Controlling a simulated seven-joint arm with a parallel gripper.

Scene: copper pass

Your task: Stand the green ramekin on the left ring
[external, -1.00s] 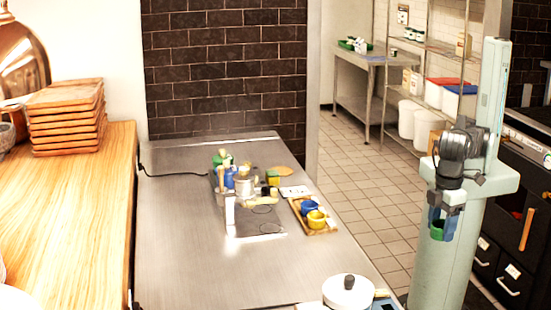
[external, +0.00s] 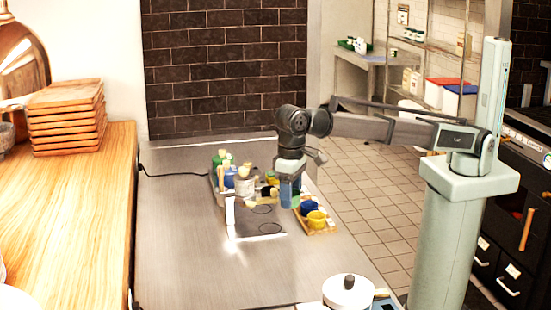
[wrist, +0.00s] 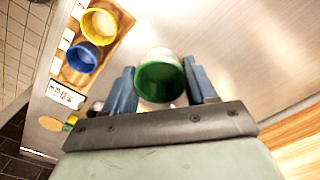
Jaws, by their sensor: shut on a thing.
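The green ramekin (wrist: 160,72) is between the two blue fingers of my gripper (wrist: 163,88) in the wrist view, its open mouth facing the camera. In the external view my gripper (external: 289,196) holds the green ramekin (external: 296,200) above the steel counter, just left of the wooden tray; the fingers hide much of it. A dark mat (external: 248,226) lies left of and below the gripper. Thin ring outlines show on it, one farther back (external: 262,210) and one nearer (external: 270,228); I cannot tell which is the left ring. Both look empty.
The wooden tray (external: 331,229) holds a blue ramekin (external: 309,207) and a yellow ramekin (external: 317,218). Bottles and containers (external: 228,175) crowd behind the mat. A white lidded pot (external: 348,291) stands at the front. The counter's left side (external: 175,230) is clear.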

